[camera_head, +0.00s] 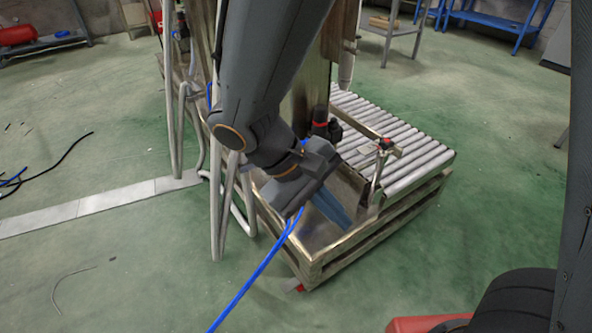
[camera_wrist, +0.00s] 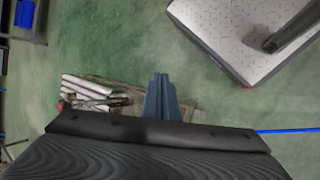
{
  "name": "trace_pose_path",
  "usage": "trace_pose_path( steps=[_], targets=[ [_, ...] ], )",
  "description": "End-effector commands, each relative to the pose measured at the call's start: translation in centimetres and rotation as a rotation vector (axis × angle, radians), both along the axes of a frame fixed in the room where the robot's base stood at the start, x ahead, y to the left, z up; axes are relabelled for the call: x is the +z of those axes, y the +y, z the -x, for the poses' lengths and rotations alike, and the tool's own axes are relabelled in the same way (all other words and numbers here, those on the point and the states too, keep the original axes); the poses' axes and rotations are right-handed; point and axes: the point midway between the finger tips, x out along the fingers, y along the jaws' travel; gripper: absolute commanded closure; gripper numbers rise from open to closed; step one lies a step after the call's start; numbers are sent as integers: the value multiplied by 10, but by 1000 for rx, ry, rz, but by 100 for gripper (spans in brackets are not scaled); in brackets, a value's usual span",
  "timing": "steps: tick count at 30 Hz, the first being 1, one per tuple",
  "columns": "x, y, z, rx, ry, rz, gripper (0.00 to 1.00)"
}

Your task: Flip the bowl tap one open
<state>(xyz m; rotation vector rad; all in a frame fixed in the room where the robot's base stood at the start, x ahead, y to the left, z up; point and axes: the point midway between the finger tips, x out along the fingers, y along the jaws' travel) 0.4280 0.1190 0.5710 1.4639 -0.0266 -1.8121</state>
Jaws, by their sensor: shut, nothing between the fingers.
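My gripper (camera_head: 335,212) is shut and empty, its blue-grey fingers together and pointing down over the metal tray at the front of the roller machine. In the wrist view the shut fingers (camera_wrist: 160,95) show at the middle, above that machine. No bowl tap can be made out for certain. A black fitting with a red part (camera_head: 322,122) stands behind my wrist, partly hidden by it. A small upright fitting with a red top (camera_head: 384,145) stands right of my fingers, apart from them. My arm hides part of the machine.
The roller bed (camera_head: 415,158) lies behind and right of my gripper, on a wooden frame. Grey pipes (camera_head: 215,210) stand at left. A blue hose (camera_head: 250,280) runs down from my wrist area. Green floor is open at left and right. A blue table (camera_head: 495,22) stands far back.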

Motion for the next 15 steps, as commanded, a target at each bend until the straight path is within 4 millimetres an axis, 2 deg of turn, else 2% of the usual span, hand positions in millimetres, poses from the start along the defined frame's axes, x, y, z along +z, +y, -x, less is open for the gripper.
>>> trace_pose_path(
  steps=[1,4,7,12,15],
  targets=[
    [-22,-1,-15,35,-25,92,100],
    [-42,1,-49,103,-127,265,100],
    [-62,13,-85,188,-263,412,100],
    [-96,59,-140,359,-548,570,100],
    [-113,89,-161,449,-701,603,100]
  ],
)
